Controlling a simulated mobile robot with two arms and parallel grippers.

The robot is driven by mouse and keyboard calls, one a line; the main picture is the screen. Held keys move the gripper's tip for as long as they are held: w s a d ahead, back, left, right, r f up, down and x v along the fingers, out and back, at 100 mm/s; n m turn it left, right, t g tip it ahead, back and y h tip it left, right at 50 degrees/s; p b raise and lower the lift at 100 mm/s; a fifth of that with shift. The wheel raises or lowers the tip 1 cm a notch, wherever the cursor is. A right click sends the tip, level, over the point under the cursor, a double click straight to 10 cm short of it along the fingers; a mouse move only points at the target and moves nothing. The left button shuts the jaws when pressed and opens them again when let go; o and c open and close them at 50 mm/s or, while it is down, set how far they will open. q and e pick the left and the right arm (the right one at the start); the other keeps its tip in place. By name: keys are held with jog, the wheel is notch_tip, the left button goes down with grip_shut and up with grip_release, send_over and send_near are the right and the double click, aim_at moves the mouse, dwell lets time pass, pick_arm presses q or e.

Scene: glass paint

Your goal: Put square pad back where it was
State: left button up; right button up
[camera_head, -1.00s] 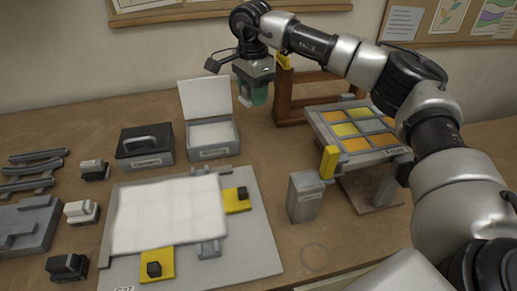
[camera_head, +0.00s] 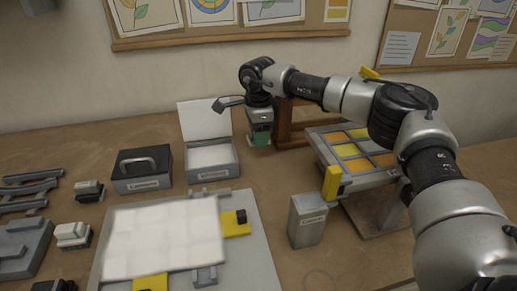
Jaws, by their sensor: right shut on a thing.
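My right gripper (camera_head: 259,138) reaches across from the right and points down, just right of the open grey box (camera_head: 212,176). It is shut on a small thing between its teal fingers. That thing is mostly hidden, so I cannot tell its shape or whether it touches the table. The open box has a raised white lid (camera_head: 205,119) and a white filling. I cannot clearly make out a square pad elsewhere. My left gripper is not in view.
A closed dark box (camera_head: 142,171) stands left of the open one. A white sheet (camera_head: 160,238) lies on a grey board in front. A grey canister (camera_head: 307,221), a rack of coloured glass panes (camera_head: 360,145) and a wooden frame (camera_head: 304,123) stand to the right.

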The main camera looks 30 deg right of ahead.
aim_at(259, 157)
notch_tip(259, 157, down, 5)
jog(key=shift+f, duration=0.1)
dwell(0.3)
jog(key=shift+f, duration=0.15)
jog(key=o, duration=0.9)
notch_tip(259, 157, up, 12)
jog(key=shift+r, duration=0.2)
